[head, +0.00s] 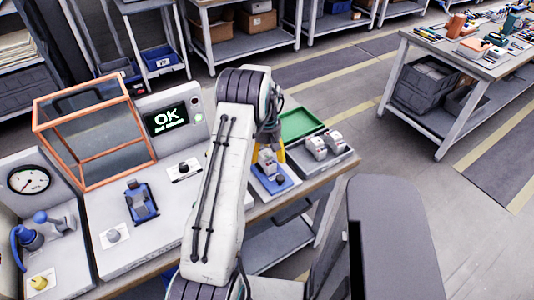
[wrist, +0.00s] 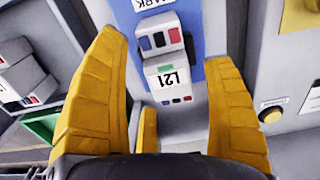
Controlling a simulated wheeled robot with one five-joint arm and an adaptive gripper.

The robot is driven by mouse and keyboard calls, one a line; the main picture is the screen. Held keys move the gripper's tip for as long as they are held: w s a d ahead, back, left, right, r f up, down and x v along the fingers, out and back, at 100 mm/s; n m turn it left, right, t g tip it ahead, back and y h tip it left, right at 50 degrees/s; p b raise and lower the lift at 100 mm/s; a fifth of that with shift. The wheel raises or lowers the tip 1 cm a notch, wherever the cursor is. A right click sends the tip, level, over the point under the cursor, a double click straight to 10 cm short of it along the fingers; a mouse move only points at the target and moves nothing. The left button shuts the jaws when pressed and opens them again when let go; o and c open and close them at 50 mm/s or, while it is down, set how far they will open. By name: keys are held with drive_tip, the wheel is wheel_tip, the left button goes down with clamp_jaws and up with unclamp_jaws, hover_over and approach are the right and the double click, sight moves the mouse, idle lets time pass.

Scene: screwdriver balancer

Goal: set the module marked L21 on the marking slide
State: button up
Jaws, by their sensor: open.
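The white module marked L21 (wrist: 172,82) is in the wrist view, between my gripper's yellow fingers, with its label upside down. It also shows in the head view (head: 267,158), partly hidden by a finger. It is at the blue marking slide (wrist: 206,22), which bears the word MARK and also shows in the head view (head: 268,187). Whether it is fully seated cannot be told. My gripper (wrist: 165,55) is open, with one finger on each side of the module and visible gaps. In the head view my gripper (head: 269,152) is over the slide.
A grey tray (head: 334,163) with other white modules stands right of the slide, with a green tray (head: 301,122) behind. Left are an OK display (head: 166,118), an orange-framed box (head: 93,133), a blue fixture (head: 142,202) and a dial gauge (head: 29,180).

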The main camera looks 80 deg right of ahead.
wheel_tip(320, 180, up, 12)
idle(0.8)
idle(0.8)
drive_tip(key=w+a+f+m+y, duration=0.1)
drive_tip(key=a+f+m, duration=0.1)
drive_tip(key=a+m, duration=0.3)
drive_tip(key=w+a+f+m+y, duration=0.1)
drive_tip(key=a+f+m, duration=0.15)
drive_tip(key=a, duration=0.45)
drive_tip(key=w+a+r+n+t, duration=0.1)
drive_tip(key=w+a+r+n, duration=0.4)
drive_tip(key=a, duration=0.8)
drive_tip(key=w+a+r+n+t+h, duration=0.1)
drive_tip(key=w+a+r+n, duration=0.5)
drive_tip(key=a, duration=0.7)
drive_tip(key=w+a+r+n+t+h, duration=0.1)
drive_tip(key=w+a+r+n, duration=0.4)
drive_tip(key=a, duration=0.8)
drive_tip(key=shift+w+r+n+t, duration=0.15)
drive_tip(key=shift+w+n+t, duration=0.5)
drive_tip(key=shift+w, duration=0.45)
